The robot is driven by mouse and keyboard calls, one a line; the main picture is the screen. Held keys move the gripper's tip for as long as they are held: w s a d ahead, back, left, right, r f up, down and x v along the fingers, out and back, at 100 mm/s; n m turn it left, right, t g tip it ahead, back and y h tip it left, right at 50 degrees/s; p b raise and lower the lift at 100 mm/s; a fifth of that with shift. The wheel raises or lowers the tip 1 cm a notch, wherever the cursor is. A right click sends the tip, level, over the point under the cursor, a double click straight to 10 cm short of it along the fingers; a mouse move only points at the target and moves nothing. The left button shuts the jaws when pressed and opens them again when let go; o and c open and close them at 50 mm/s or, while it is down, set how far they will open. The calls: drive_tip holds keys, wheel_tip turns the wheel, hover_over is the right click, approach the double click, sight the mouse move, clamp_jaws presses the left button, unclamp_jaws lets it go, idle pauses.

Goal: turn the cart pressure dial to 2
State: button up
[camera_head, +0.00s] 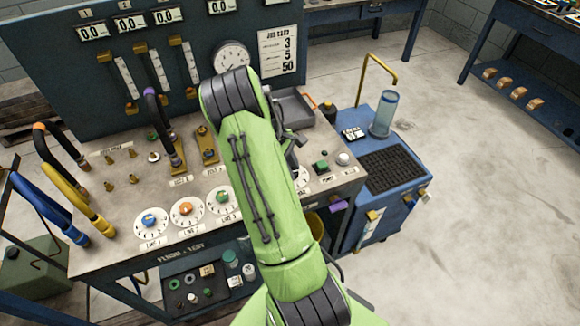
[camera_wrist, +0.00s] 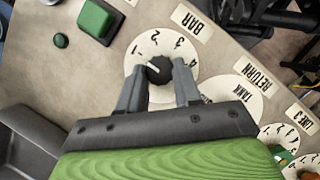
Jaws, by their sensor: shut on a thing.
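The pressure dial (camera_wrist: 200,87) is a white disc with numbers around its rim and a BAR label beside it, in the wrist view. Its round black knob (camera_wrist: 160,70) sits at the centre. A short white mark on the knob points to the upper left, roughly towards the 1, short of the 2. My gripper (camera_wrist: 158,80) is shut on the knob, one finger on each side. In the head view my green arm hides my gripper and most of this dial.
A dial labelled TANK RETURN (camera_wrist: 235,92) is close beside the fingers. A green button (camera_wrist: 96,19) stands on the other side. Dials for line 1 (camera_head: 150,224) and line 2 (camera_head: 187,210) sit on the bench front. A blue cart (camera_head: 410,196) stands right of the bench.

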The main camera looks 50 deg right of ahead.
drive_tip(key=shift+m, duration=0.3)
drive_tip(key=m+y, duration=0.1)
drive_tip(key=m+p, duration=0.1)
drive_tip(key=m, duration=0.1)
drive_tip(key=shift+d+m+y, duration=0.25)
drive_tip(key=shift+m+y, duration=0.05)
drive_tip(key=shift+y, duration=0.1)
drive_tip(key=shift+d+m+t+y+p, duration=0.15)
drive_tip(key=shift+m+y, duration=0.25)
drive_tip(key=shift+m, duration=0.7)
drive_tip(key=shift+m+t+y+p, duration=0.15)
drive_tip(key=shift+m+y+p, duration=0.2)
drive_tip(key=shift+m, duration=0.75)
drive_tip(key=o, duration=1)
drive_tip(key=shift+o, duration=0.2)
drive_tip(key=p+v, duration=0.3)
drive_tip(key=v, duration=1.2)
drive_tip(key=shift+d+r, duration=0.2)
drive_tip(key=shift+r, duration=0.15)
